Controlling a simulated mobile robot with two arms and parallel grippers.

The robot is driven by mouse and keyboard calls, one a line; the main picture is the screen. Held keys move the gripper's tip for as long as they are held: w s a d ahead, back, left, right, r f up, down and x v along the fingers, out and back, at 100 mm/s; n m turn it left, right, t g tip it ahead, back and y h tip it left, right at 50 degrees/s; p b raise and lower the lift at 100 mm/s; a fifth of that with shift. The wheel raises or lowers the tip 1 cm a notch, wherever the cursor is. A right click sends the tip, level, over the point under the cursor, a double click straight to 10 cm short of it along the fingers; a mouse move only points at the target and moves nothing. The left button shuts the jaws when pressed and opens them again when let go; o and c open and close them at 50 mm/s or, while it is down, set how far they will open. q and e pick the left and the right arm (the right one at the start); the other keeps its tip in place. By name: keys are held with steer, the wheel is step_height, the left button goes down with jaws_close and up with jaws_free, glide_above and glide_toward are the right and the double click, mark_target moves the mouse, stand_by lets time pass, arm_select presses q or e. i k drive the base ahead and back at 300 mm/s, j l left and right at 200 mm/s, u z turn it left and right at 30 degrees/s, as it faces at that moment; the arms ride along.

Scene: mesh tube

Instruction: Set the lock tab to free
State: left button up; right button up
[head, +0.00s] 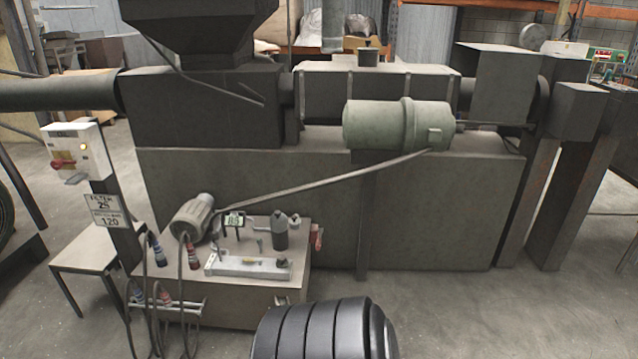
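I cannot tell for sure which part is the lock tab. A small red part (316,237) hangs at the right edge of the hydraulic unit (240,291), beside a dark cylinder (280,233). A pale flat block (247,265) with small fittings lies along the front of the unit's top. Any tab's setting is too small to read. Neither of my grippers is in view.
The large grey machine (430,220) stands across the middle, with a green-grey motor (385,125) on it. Cables and hoses hang at the hydraulic unit's front left. A small table (85,250) stands left. The floor (480,315) at the front right is clear.

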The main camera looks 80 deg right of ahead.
mark_target(245, 259)
steer(key=l+z, duration=0.2)
steer(key=z, duration=0.2)
steer(key=l+z, duration=0.2)
steer(key=z, duration=0.2)
steer(key=i+l+z, duration=0.15)
steer(key=z, duration=0.2)
steer(key=i+l+z, duration=0.1)
steer(key=z, duration=0.3)
